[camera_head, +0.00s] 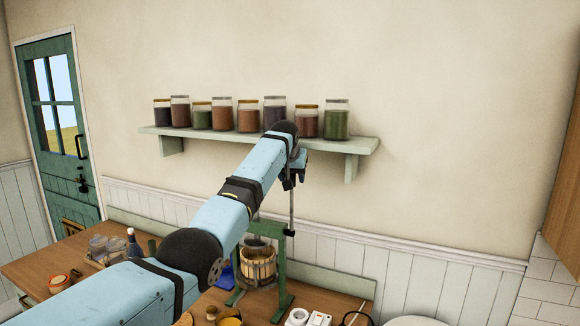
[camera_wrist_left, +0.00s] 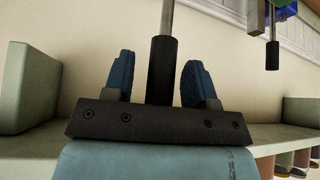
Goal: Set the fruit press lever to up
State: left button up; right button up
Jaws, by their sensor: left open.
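The fruit press has a green frame (camera_head: 282,262) around a slatted wooden basket (camera_head: 258,264) on the wooden worktop. Its lever is a thin metal rod (camera_head: 291,208) standing about upright above the press, with a dark grip (camera_wrist_left: 161,72) at the upper end. My left gripper (camera_head: 290,182) is high in front of the shelf, at the lever's top. In the left wrist view its blue fingers (camera_wrist_left: 160,62) are open, one on each side of the grip, which is nearer the right finger. Whether they touch it is unclear. The arm hides part of the press. My right gripper is not in view.
A pale green wall shelf (camera_head: 364,144) with several filled jars (camera_head: 222,115) is close behind the left gripper; a bracket (camera_wrist_left: 27,85) shows in the wrist view. A bottle (camera_head: 132,245), small jars and white items (camera_head: 318,318) stand on the worktop.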

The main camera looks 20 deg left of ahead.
pick_arm(q)
jog(key=b+v, duration=0.4)
jog(key=v, duration=0.9)
